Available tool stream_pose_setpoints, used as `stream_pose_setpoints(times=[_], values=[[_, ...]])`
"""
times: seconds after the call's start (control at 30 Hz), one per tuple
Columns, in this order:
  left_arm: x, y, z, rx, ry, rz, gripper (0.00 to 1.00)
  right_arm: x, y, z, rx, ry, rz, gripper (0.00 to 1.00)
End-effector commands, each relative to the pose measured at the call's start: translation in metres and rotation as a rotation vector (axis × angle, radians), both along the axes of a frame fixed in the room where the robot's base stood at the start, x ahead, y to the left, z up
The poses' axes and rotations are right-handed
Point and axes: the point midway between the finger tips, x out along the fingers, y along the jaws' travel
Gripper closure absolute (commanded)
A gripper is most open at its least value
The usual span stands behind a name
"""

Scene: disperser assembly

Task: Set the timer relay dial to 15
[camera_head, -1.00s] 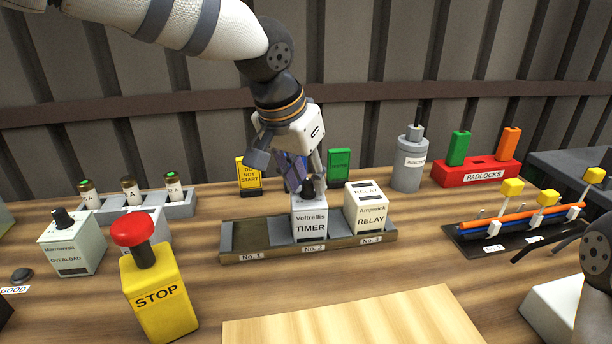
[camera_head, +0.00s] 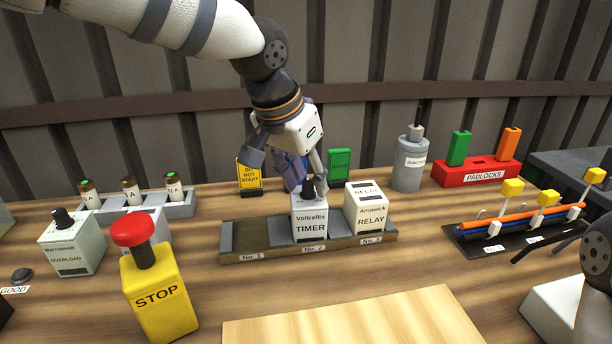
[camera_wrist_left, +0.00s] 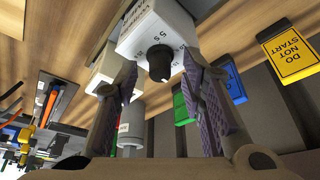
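The timer (camera_head: 310,222) is a white block marked Voltrelis TIMER, upright in slot No. 2 of the tray (camera_head: 240,257). Its black dial (camera_head: 308,189) is on top; the wrist view shows the dial (camera_wrist_left: 158,62) with "5 s" printed beside it, other marks partly hidden. I cannot read where the dial points. My left gripper (camera_head: 306,181) reaches down from above and behind the timer. It is open, with one finger on each side of the dial in the wrist view (camera_wrist_left: 159,66) and visible gaps between. My right gripper is not in view.
The Ampwick relay (camera_head: 367,212) stands close right of the timer in slot No. 3; slot No. 1 (camera_head: 250,235) is empty. A yellow DO NOT START sign (camera_head: 249,175) and a green block (camera_head: 339,164) stand behind. A yellow STOP button box (camera_head: 160,295) is front left.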

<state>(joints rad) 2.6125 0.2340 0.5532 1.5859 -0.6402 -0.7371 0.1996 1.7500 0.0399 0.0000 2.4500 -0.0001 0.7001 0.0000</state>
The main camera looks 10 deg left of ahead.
Motion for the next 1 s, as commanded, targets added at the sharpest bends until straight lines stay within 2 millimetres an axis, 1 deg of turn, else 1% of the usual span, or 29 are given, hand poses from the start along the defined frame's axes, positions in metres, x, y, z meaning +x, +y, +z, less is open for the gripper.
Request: stream_pose_setpoints(times=[0.07,0.17,0.4,0.53,0.6,0.7,1.0], values=[[0.000,0.000,0.001,0.000,-0.001,0.000,0.63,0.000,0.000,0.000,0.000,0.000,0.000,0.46],[-0.004,0.002,0.013,0.001,-0.003,0.001,0.63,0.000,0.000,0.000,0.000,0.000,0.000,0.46],[-0.026,0.013,0.073,-0.001,-0.005,0.002,0.63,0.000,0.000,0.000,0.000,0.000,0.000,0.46],[-0.035,0.018,0.098,0.000,-0.004,0.002,0.63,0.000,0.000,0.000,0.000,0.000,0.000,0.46],[-0.039,0.019,0.105,0.000,-0.001,0.001,0.63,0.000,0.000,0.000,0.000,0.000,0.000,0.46],[-0.041,0.020,0.110,-0.001,0.000,0.000,0.63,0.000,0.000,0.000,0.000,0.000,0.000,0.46],[-0.041,0.020,0.111,0.000,0.000,0.000,0.63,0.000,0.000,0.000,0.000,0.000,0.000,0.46]])
